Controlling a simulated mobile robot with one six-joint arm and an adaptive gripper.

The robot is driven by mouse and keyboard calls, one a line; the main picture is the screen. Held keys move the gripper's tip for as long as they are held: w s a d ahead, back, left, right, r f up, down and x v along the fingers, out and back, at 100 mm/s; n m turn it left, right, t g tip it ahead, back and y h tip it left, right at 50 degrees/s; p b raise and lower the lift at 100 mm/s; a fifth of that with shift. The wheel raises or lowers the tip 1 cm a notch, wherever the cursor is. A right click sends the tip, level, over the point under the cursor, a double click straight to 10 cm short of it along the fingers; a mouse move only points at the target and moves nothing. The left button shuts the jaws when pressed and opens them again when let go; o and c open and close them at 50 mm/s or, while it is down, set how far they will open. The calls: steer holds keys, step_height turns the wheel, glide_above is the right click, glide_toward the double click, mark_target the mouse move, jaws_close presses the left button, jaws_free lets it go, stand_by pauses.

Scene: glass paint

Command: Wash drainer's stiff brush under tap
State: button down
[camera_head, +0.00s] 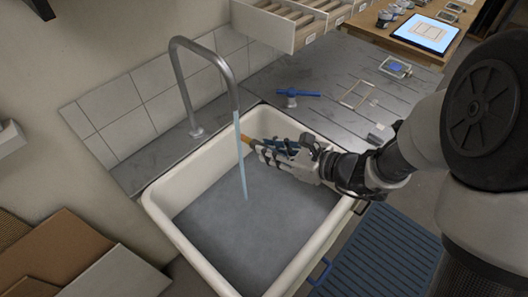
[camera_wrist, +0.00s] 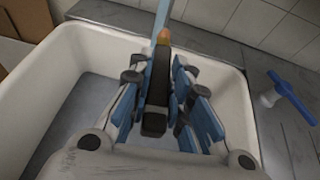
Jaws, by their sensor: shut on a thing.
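My gripper (camera_head: 264,147) is over the sink, shut on the brush (camera_head: 246,139). An orange-brown end of the brush sticks out past the fingers and meets the water stream (camera_head: 242,165) in the picture; whether it truly touches is hard to tell. In the wrist view, the brush (camera_wrist: 163,38) lies between the blue finger pads of my gripper (camera_wrist: 164,75), its tip at the stream (camera_wrist: 162,14). The bristles cannot be made out. The curved metal tap (camera_head: 180,70) is running. Its blue lever (camera_head: 292,94) stands on the counter, also seen in the wrist view (camera_wrist: 290,95).
The white sink (camera_head: 160,215) has a grey floor and raised rims around my gripper. The grooved drainer counter (camera_head: 340,75) right of it holds a small frame (camera_head: 357,93) and a blue-and-white item (camera_head: 396,67). A blue mat (camera_head: 380,260) lies on the floor.

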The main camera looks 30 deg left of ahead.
steer(key=shift+s, duration=0.1)
stand_by(0.3)
steer(key=shift+s, duration=0.45)
steer(key=shift+w, duration=0.1)
steer(key=shift+w, duration=0.5)
steer(key=shift+s+b, duration=0.15)
steer(key=shift+b, duration=0.15)
steer(key=shift+s, duration=0.45)
steer(key=shift+d, duration=0.15)
steer(key=d, duration=0.7)
steer(key=shift+w+d+p, duration=0.3)
steer(key=shift+w+d, duration=0.1)
stand_by(1.1)
